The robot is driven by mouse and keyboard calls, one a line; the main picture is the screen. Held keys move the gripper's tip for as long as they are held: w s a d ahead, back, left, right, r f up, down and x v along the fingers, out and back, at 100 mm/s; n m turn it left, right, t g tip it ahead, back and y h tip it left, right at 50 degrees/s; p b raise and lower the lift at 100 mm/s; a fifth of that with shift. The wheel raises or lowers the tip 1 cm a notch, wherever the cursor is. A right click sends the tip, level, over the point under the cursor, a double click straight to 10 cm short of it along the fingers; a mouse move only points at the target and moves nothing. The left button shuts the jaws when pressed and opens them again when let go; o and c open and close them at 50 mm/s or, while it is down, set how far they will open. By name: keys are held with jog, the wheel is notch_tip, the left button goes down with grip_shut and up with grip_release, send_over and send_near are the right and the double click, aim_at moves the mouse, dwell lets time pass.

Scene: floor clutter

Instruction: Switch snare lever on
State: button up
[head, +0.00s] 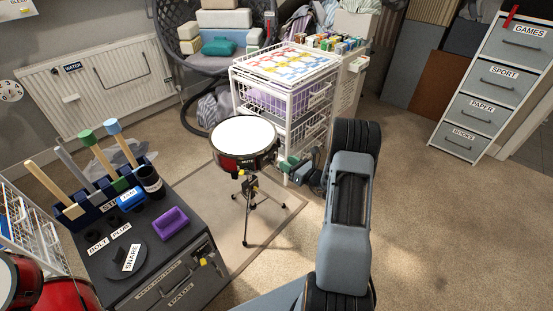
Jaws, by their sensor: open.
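A red snare drum (229,160) with a white head stands upright on a black tripod stand (249,205) over a beige mat. A small dark label shows on its front rim, too small to read surely. Below it is a small dark fitting with yellow on the stand; I cannot tell whether this is the snare lever or how it is set. My gripper (289,168) is open, just right of the drum and in front of the white wire rack. It looks apart from the drum. Its fingertips are small and partly hard to make out.
A white wire drawer rack (285,100) stands behind the drum. Carpet at right is clear, before grey labelled drawers (495,80).

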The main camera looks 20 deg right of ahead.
aim_at(273, 158)
jog(key=shift+b+x, duration=0.4)
jog(key=shift+x, duration=2.6)
grip_shut()
